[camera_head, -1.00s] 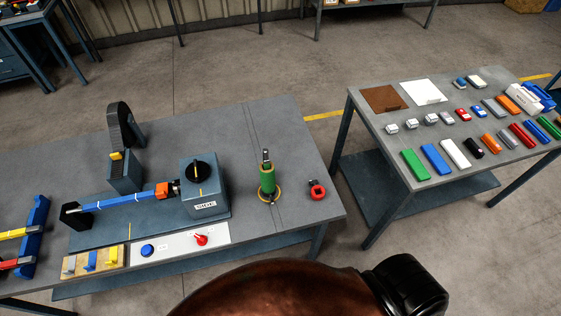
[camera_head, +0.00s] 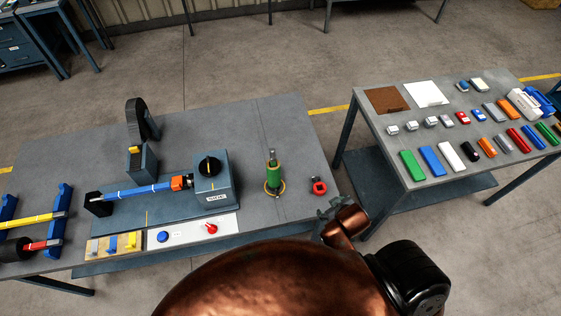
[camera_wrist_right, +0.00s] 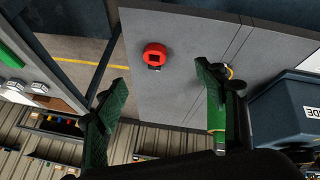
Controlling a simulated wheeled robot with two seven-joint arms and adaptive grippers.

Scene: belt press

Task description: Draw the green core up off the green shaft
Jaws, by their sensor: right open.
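The green core (camera_head: 273,178) stands upright around the green shaft on the grey table, above a yellow ring at its base. The shaft's dark top (camera_head: 271,156) sticks out above it. My right gripper (camera_head: 324,228) is at the table's right front edge, apart from the core, to its right and nearer me. In the right wrist view its two fingers (camera_wrist_right: 160,97) are spread wide with nothing between them. There the green core (camera_wrist_right: 216,120) shows partly, behind the right-hand finger, with the rest hidden. My left gripper is not in view.
A red ring-shaped part (camera_head: 319,187) lies right of the core. The blue-grey press block (camera_head: 212,178) stands to its left, with a control panel (camera_head: 188,233) in front. A second table (camera_head: 393,177) with coloured blocks stands at the right, across a gap.

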